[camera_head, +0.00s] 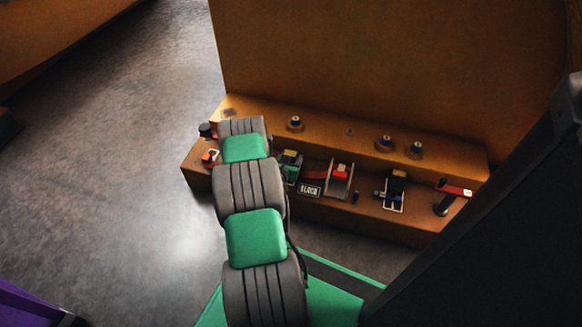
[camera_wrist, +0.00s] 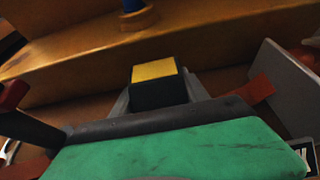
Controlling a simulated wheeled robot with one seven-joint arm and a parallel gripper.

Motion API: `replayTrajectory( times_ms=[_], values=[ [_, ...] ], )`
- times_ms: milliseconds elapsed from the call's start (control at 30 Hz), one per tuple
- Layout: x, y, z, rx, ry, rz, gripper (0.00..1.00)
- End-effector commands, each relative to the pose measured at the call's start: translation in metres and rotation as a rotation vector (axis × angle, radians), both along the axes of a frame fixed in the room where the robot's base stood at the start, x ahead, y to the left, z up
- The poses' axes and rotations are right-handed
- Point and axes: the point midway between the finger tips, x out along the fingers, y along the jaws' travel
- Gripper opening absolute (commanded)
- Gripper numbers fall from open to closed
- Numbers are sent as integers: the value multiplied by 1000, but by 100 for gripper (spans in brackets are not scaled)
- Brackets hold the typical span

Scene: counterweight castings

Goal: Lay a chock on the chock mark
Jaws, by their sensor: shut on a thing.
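My gripper (camera_wrist: 158,98) is shut on a black block with a yellow top, which looks like the chock (camera_wrist: 155,72). The chock sits between two grey fingers in the wrist view, close over the brown lower step. In the head view the yellow top of the chock (camera_head: 292,155) shows just right of my arm, and my arm hides most of my gripper. I cannot tell whether the chock touches the step. I cannot make out a sure chock mark; an orange-red patch (camera_wrist: 260,88) lies right of the gripper.
A brown stepped casting (camera_head: 445,165) carries blue-topped knobs (camera_head: 386,141) on its upper ledge. On the lower step are a "BLOCK" plate (camera_head: 310,190), a grey-walled holder with a red piece (camera_head: 341,172), a white frame (camera_head: 390,203) and a red-handled tool (camera_head: 455,189). Open floor lies left.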

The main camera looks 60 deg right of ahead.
Motion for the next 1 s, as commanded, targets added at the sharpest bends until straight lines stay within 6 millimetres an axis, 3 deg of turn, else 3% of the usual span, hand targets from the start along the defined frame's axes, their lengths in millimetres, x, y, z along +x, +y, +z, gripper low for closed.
replayTrajectory(
  times_ms=[133,533,567,800,1000],
  values=[
    [0,-2,-35,1,1,0,0],
    [0,-2,-38,0,0,0,0],
    [0,-2,-38,1,0,0,54],
    [0,-2,-37,1,0,0,74],
    [0,-2,-37,1,0,0,74]
  ],
)
